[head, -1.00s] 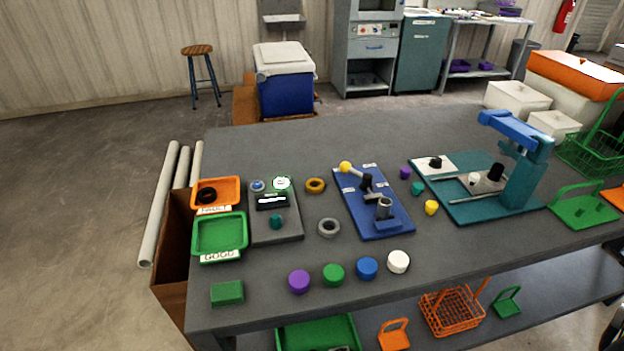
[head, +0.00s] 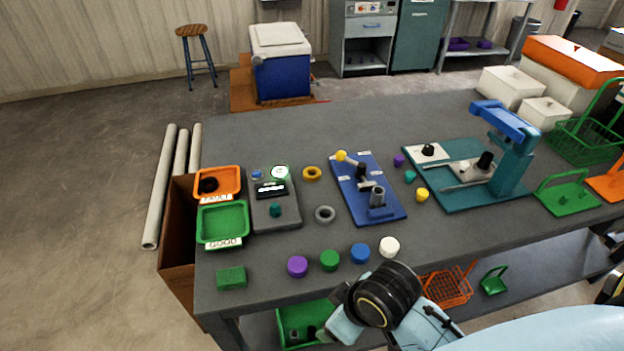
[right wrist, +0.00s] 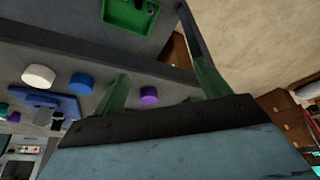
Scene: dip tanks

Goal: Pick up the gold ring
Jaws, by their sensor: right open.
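The gold ring (head: 312,173) lies flat on the grey workbench (head: 290,130), right of the dark grey device and left of the blue fixture plate. A grey ring (head: 325,214) lies in front of it. My right arm comes in at the lower right of the head view, at the bench's front edge, well away from the gold ring. My right gripper (right wrist: 160,72) shows two spread green fingers in the right wrist view, with nothing between them. A purple disc (right wrist: 149,95) shows beyond the fingers there. The gold ring cannot be made out in that view. My left gripper is not in view.
Purple, green, blue and white discs (head: 389,247) stand in a row near the front edge. An orange tray (head: 226,171) and a green tray (head: 240,208) sit at left. The blue fixture plate (head: 389,208) has upright parts. Bare bench lies behind the gold ring.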

